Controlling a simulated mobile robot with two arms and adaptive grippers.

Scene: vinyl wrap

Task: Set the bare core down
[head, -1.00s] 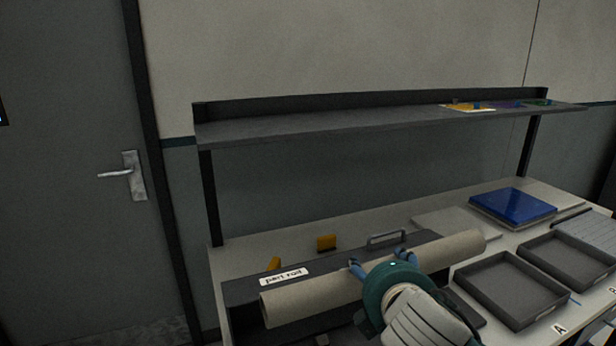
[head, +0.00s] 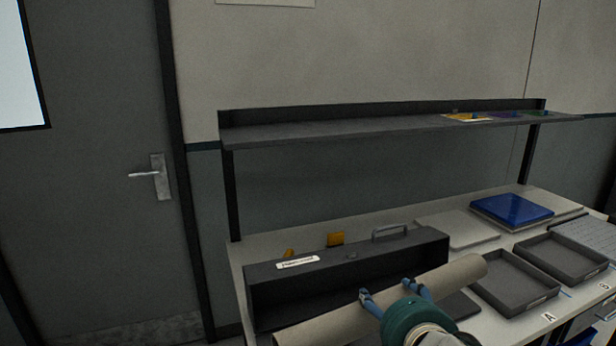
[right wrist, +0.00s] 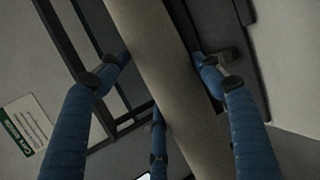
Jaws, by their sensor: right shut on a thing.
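The bare core (head: 340,321) is a long beige tube. In the head view it lies slantwise across the front of the dark grey box labelled as a part roll holder (head: 347,270), its right end higher in the picture. My right gripper (head: 396,294) is shut on the core near its middle, with blue fingers around it. In the right wrist view the core (right wrist: 165,75) runs between the blue fingers of my right gripper (right wrist: 160,75). The core's lower left end is near the picture's bottom edge. My left gripper does not show.
Grey trays (head: 513,284) and (head: 562,258) stand on the right of the bench (head: 243,257). A blue slab (head: 511,209) lies behind them on the bench. Two orange pieces (head: 335,239) stand behind the grey box. A shelf (head: 380,124) spans above.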

